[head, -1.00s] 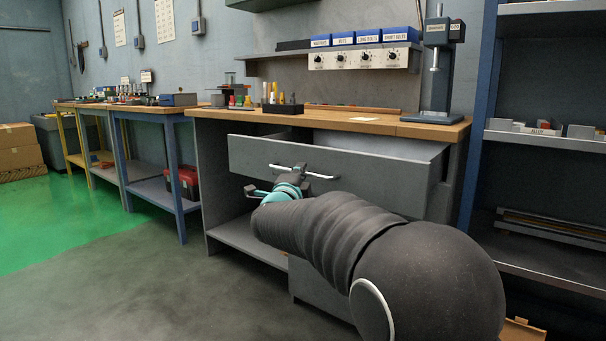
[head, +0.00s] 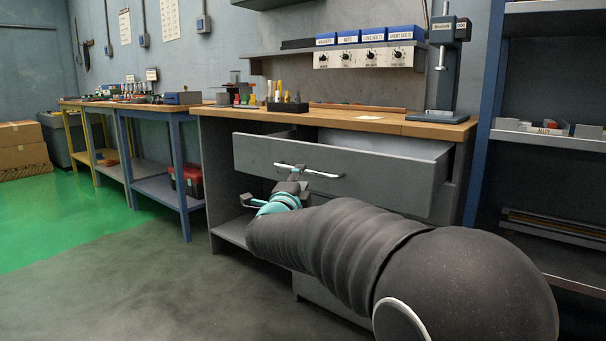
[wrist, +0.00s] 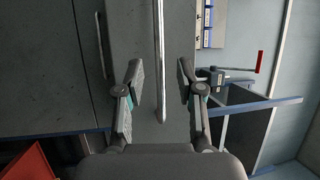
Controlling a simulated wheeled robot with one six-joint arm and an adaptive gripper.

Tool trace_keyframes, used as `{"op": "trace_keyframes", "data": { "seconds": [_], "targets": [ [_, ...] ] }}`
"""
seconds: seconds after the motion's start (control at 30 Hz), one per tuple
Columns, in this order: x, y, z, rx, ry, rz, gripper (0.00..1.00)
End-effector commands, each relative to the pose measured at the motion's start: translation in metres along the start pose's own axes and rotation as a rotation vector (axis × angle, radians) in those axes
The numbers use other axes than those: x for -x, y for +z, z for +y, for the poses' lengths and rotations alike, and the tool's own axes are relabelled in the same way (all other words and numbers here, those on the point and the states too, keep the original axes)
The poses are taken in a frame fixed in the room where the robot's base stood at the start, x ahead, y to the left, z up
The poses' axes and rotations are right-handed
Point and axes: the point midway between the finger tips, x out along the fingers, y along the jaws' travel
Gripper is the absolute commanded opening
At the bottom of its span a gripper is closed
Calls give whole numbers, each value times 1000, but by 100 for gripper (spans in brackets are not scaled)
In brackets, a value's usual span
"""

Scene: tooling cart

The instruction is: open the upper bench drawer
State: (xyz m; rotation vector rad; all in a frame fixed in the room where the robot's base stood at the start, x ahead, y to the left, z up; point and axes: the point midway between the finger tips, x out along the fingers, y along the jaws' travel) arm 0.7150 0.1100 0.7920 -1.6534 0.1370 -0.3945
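The upper bench drawer (head: 390,178) stands pulled out of the workbench, with its open inside showing behind the grey front. Its silver bar handle (head: 322,174) runs across the front; in the wrist view the handle (wrist: 160,60) runs upright. My gripper (head: 279,186) is just below and in front of the handle's left part. In the wrist view my gripper (wrist: 160,72) has its fingers spread wide, with the bar between them in the picture and touching neither. The exact depth gap to the bar is unclear. My arm hides the lower right of the bench front.
The wooden bench top (head: 340,120) carries a black holder (head: 288,104) with bottles and a grey press (head: 444,75). Blue shelving (head: 545,135) stands close on the right. A blue-legged table (head: 160,115) is at left. Floor in front at left is clear.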

Motion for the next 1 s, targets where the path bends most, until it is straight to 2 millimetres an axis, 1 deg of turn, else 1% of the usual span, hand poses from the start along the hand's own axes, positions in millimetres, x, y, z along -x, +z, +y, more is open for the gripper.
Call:
{"op": "trace_keyframes", "data": {
  "seconds": [0.03,0.2,0.3,0.4,0.57,0.9,0.97,1.0],
  "targets": [
    [12,1,-1,0,0,-5,37],
    [44,1,0,0,0,-4,37],
    [58,2,-1,0,-1,-4,37],
    [67,2,0,1,0,-5,37],
    [73,1,0,0,0,-2,37],
    [73,1,0,13,1,-3,37],
    [73,6,4,35,17,-26,37],
    [74,12,8,55,33,-54,37]
  ]
}}
